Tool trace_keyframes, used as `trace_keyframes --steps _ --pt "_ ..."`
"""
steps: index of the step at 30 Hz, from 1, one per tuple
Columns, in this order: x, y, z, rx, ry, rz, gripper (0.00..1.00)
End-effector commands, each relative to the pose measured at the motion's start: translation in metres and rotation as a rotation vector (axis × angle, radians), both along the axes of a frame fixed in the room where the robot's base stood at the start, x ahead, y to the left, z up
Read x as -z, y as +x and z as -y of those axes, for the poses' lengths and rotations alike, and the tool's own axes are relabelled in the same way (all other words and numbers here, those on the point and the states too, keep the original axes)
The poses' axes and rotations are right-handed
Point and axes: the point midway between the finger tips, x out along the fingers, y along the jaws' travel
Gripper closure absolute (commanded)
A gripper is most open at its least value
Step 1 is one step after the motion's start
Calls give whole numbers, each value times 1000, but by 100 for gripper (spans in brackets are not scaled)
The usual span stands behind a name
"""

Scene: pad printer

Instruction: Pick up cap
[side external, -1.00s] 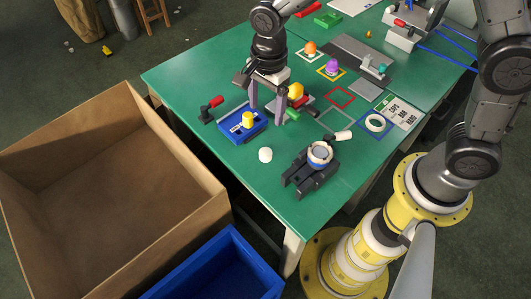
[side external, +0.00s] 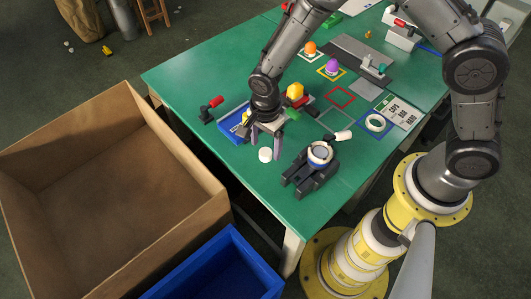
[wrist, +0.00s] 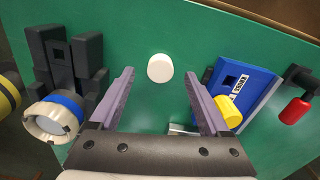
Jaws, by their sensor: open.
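The cap looks like a small white round piece (side external: 265,155) lying on the green table near its front edge. In the wrist view the white cap (wrist: 160,68) lies ahead of the fingertips, between the lines of the two fingers and apart from both. My gripper (side external: 266,143) is open and empty, just above and behind the cap in the side view. In the wrist view its two purple-grey fingers (wrist: 160,85) are spread wide.
A blue fixture (wrist: 235,88) with a yellow piece (wrist: 228,110) is beside the right finger. A black clamp with a white-and-blue ring (side external: 320,154) stands right of the cap. A red-handled clamp (side external: 211,108) is at left. A large cardboard box (side external: 200,209) stands beyond the table edge.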

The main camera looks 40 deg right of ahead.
Motion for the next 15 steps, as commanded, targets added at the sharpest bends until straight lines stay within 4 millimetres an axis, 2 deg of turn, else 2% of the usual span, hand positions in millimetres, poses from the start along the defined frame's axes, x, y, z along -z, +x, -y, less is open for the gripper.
trace_keyframes --steps 3,6,13,14,15 --pt "16 0 0 0 0 -1 20" --pt "23 0 0 0 0 0 20" --pt "24 1 0 0 0 2 20" --pt "24 1 0 0 0 2 22" --pt "24 1 0 0 0 2 29"
